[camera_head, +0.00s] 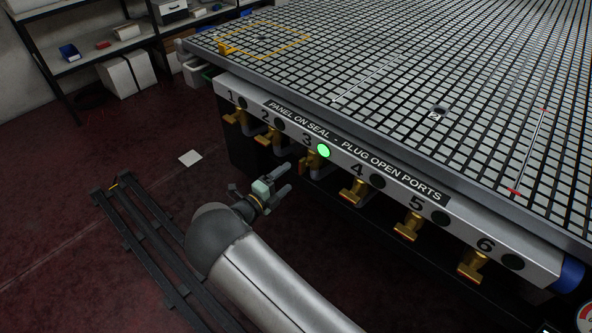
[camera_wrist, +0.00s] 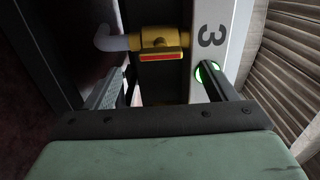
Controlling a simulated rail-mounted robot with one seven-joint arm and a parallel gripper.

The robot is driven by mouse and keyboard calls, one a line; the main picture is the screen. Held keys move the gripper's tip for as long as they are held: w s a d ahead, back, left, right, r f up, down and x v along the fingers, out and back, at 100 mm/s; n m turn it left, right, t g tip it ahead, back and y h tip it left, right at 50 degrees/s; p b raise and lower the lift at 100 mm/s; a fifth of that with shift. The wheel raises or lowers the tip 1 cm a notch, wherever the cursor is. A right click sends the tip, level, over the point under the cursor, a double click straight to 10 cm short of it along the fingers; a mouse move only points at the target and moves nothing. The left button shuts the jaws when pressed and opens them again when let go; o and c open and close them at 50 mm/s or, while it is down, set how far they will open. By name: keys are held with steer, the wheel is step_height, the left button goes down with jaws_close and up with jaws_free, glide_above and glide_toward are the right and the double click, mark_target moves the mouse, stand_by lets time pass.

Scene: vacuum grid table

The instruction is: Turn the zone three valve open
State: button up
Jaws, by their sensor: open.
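The zone three valve (camera_head: 306,165) is a brass valve under the panel's number 3, partly seen behind my gripper in the head view. In the wrist view the valve (camera_wrist: 160,38) sits ahead, with a yellow handle (camera_wrist: 160,56) that has a red edge. The handle lies roughly in line with the pale pipe (camera_wrist: 112,40). My gripper (camera_head: 286,178) is open and empty, in front of the valve and apart from it. In the wrist view its two fingers (camera_wrist: 162,78) stand wide, one on each side of the handle.
The lamp (camera_head: 323,151) beside number 3 glows green; the other round spots are dark. Neighbouring valves two (camera_head: 269,134) and four (camera_head: 354,192) stand close on either side. The grid table (camera_head: 400,70) overhangs above. A dark rail (camera_head: 160,235) lies on the floor.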

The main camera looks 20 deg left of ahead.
steer(key=v, duration=0.9)
steer(key=shift+s, duration=0.25)
steer(key=w+d+r+m+g+h+p, duration=0.1)
steer(key=d+r+m+g+p, duration=0.1)
steer(key=d+r+m+g, duration=0.45)
steer(key=d+r+m+g+h+p, duration=0.15)
steer(key=d+r+m, duration=0.25)
steer(key=d+m, duration=0.6)
steer(key=w+d+r+m+g+h+p, duration=0.1)
steer(key=d+r+m+g, duration=0.4)
steer(key=d, duration=0.7)
steer(key=s+d+r+m+g+y+p, duration=0.1)
steer(key=s+d+r+m+y+p, duration=0.1)
steer(key=s+m, duration=0.5)
steer(key=s+d+r+m+g+y+p, duration=0.1)
steer(key=s+d+r+m+y, duration=0.4)
steer(key=m, duration=0.6)
steer(key=s+d+r+m+g+y+p, duration=0.1)
steer(key=s+d+r+m+y+p, duration=0.2)
steer(key=s+d+r+m, duration=0.3)
steer(key=s+d+m, duration=0.1)
steer(key=s+m, duration=0.1)
steer(key=m, duration=0.2)
steer(key=shift+s+d+r, duration=0.35)
steer(key=shift+s+r, duration=0.05)
